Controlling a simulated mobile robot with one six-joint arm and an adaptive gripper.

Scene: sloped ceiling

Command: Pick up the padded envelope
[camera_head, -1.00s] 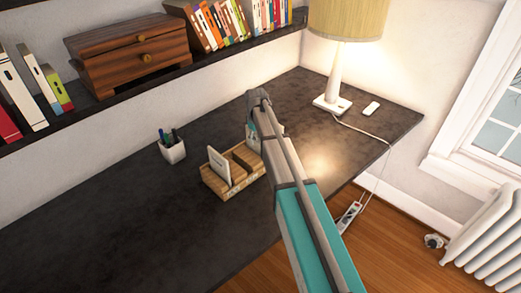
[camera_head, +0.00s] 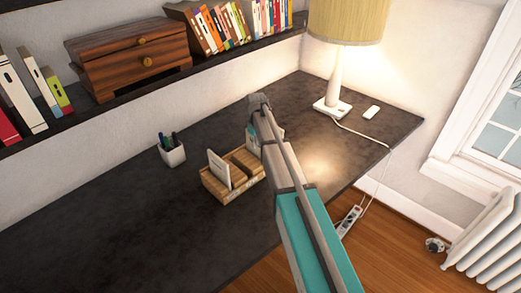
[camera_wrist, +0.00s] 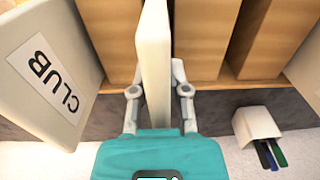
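A thin cream slab, which looks like the padded envelope (camera_wrist: 156,60), stands edge-on between my two fingers in the wrist view. My gripper (camera_wrist: 157,80) has a fingertip pressed close to each face of it. In the head view, my gripper (camera_head: 258,103) is over the right end of the wooden organizer (camera_head: 232,196), and a pale piece of the envelope (camera_head: 252,142) shows beside it. The arm hides much of that end. I cannot tell whether the envelope is clear of its slot.
A flat piece marked CLUB (camera_wrist: 45,75) stands left of the fingers in the wrist view. A white card (camera_head: 219,170) leans in the organizer's left slot. A pen cup (camera_head: 172,153) stands behind. The dark desk (camera_head: 110,220) is clear at left; a lamp (camera_head: 335,80) stands at right.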

